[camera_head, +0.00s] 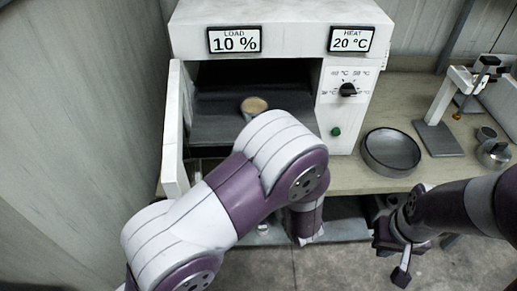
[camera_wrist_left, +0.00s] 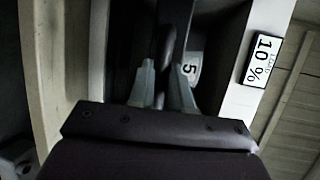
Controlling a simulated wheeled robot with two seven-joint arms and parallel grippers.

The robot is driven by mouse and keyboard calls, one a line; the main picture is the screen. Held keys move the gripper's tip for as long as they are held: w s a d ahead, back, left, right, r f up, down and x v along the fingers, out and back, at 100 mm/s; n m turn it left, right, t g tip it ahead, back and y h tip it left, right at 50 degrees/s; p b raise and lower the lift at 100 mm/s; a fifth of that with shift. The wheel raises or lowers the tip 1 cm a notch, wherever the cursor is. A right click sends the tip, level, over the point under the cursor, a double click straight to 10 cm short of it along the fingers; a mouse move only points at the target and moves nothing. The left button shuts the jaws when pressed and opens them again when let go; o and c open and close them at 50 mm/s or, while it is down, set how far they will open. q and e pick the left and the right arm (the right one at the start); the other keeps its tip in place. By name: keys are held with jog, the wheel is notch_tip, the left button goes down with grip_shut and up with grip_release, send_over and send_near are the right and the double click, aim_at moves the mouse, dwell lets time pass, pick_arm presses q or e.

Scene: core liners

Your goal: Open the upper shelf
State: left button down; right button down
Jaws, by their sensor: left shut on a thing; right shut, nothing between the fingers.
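The white oven (camera_head: 345,100) has its door (camera_head: 174,125) swung open at the left. A dark upper shelf (camera_head: 215,118) shows inside, with a tan-topped cylinder (camera_head: 254,104) standing on it. My left arm crosses in front of the oven and hides the left gripper in the head view. In the left wrist view my left gripper (camera_wrist_left: 163,92) is shut on a dark curved bar (camera_wrist_left: 167,45), which looks like a handle. A tag with a 5 (camera_wrist_left: 190,68) is beside it. My right gripper (camera_head: 401,255) is shut and empty, low in front of the bench.
The bench (camera_head: 355,182) carries a round metal pan (camera_head: 391,150), a white stand (camera_head: 438,135) and small metal cups (camera_head: 491,150) at the right. Displays read LOAD 10 % (camera_head: 234,40) and HEAT 20 °C (camera_head: 351,39). Open floor (camera_head: 450,270) lies below the right gripper.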

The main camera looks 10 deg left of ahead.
pick_arm(q)
jog(key=shift+s+d, duration=0.1)
jog(key=shift+s, duration=0.15)
jog(key=c, duration=1.1)
grip_release()
jog(key=shift+o, duration=0.2)
jog(key=b+v, duration=0.1)
jog(key=v, duration=1.1)
jog(key=shift+s+d, duration=0.25)
jog(key=shift+d, duration=0.05)
